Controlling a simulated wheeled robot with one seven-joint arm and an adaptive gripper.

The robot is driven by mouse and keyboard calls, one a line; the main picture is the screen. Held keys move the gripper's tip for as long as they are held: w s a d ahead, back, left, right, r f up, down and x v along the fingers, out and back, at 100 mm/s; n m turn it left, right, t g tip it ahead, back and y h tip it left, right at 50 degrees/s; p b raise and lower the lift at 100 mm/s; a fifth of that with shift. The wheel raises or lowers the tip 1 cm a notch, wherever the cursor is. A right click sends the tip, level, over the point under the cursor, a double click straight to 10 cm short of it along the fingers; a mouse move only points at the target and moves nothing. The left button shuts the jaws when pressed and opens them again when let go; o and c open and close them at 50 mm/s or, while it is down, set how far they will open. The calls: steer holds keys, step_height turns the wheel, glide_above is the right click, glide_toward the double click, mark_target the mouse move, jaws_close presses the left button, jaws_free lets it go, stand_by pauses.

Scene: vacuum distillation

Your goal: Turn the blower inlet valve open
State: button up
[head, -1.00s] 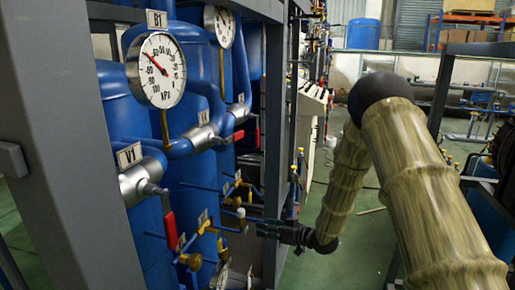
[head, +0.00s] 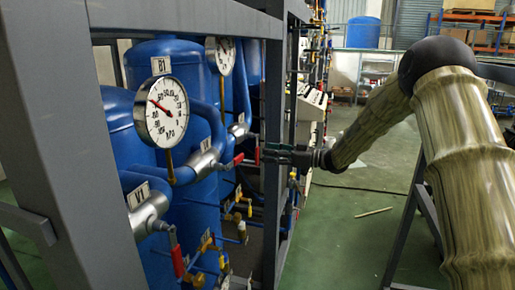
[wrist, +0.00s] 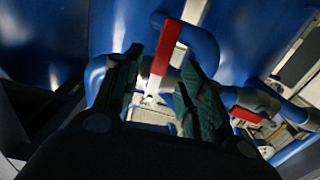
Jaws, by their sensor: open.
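Blue pipes carry valves with red lever handles. A valve body labelled V1 (head: 150,212) is at the lower left in the head view, its red handle (head: 178,260) hanging down. A further valve (head: 205,160) behind it has a red handle (head: 238,158) pointing right. No label shown names the blower inlet valve. My gripper (head: 268,154) is just right of that further handle. In the wrist view my open gripper (wrist: 161,75) has its dark fingers on either side of a red handle (wrist: 165,48); contact cannot be told. Another red handle (wrist: 246,114) is right of the fingers.
A grey frame post (head: 273,210) rises beside my gripper. Brass taps with small handles (head: 238,210) sit below.

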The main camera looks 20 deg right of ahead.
mark_target(257, 149)
steer(key=shift+p+x, duration=1)
steer(key=shift+x, duration=1.75)
jaws_close()
